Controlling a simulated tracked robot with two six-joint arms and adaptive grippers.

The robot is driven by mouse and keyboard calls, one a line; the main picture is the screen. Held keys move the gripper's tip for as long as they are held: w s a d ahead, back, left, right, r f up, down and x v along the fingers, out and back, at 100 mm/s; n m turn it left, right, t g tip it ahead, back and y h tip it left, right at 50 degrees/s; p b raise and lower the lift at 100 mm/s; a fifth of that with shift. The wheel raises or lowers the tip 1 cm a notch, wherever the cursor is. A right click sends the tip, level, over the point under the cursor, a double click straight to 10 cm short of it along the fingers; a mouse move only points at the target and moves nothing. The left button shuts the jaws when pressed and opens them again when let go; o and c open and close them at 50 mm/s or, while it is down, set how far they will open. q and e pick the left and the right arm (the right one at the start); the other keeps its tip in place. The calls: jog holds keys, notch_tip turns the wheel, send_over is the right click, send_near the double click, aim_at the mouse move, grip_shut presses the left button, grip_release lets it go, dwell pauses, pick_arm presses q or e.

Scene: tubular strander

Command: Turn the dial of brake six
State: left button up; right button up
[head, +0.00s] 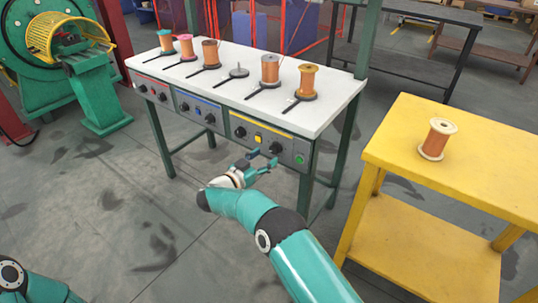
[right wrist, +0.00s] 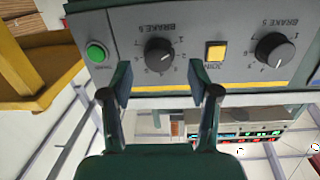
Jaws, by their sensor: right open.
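The brake six dial is a black knob on the grey front panel of the white bench, beside the green button. It shows in the head view (head: 275,147) and, upside down, in the right wrist view (right wrist: 158,57). My right gripper (head: 263,160) is open and empty in front of the panel. In the right wrist view its fingertips (right wrist: 160,84) are spread to either side of the dial's column, just short of the knob and apart from it. The numbers around the dial are too small to read surely. My left gripper is out of view; only part of that arm shows.
Beside the dial are a green button (right wrist: 97,52), a yellow button (right wrist: 215,51) and the brake five dial (right wrist: 274,51). Wire spools (head: 270,70) stand on the bench above. A yellow table (head: 480,165) with a copper spool (head: 437,140) stands to the right.

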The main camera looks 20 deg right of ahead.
jog(key=v, duration=0.8)
jog(key=shift+a, duration=0.25)
jog(key=d+f+n+t+y, duration=0.2)
jog(key=d+f+n+y, duration=0.2)
jog(key=f+n+y, duration=0.55)
jog(key=s+a+f+g+y, duration=0.1)
jog(key=s+f+g+y, duration=0.25)
jog(key=s+f, duration=0.65)
jog(key=s+a+f+g+y, duration=0.1)
jog(key=s+f+g+y, duration=0.4)
jog(key=s, duration=0.9)
jog(key=s+g, duration=0.3)
jog(key=s, duration=1.2)
notch_tip(320, 180, up, 20)
jog(key=p, duration=2)
jog(key=shift+w+a, duration=0.3)
jog(key=shift+a, duration=0.15)
